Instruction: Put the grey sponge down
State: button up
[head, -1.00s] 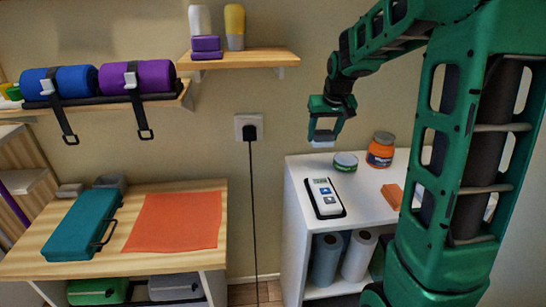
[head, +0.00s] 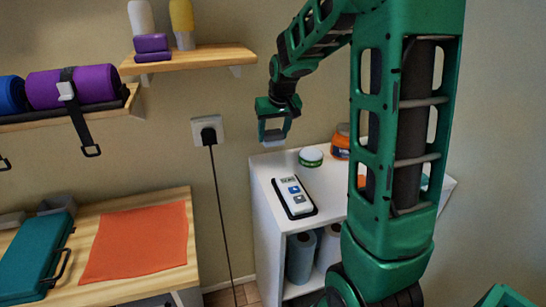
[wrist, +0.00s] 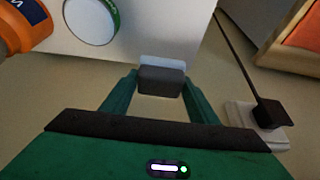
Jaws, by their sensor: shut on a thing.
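My gripper (head: 273,138) is shut on the grey sponge (wrist: 162,79), a small dark grey block with a paler far edge, held between the two fingertips in the wrist view. In the head view only a pale bit of the sponge (head: 273,144) shows below the fingers. The gripper hangs in the air near the wall, by the back left part of the white cabinet top (head: 268,172). I cannot tell its exact height above that top.
A wall socket with a plug (head: 208,133) is left of the gripper. A wooden table (head: 135,207) bears an orange cloth (head: 137,240) and a teal case (head: 33,258).

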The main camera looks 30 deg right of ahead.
notch_tip(320, 180, down, 7)
jog(key=shift+f, duration=0.2)
dwell(0.3)
jog(key=o, duration=0.9)
jog(key=shift+o, duration=0.2)
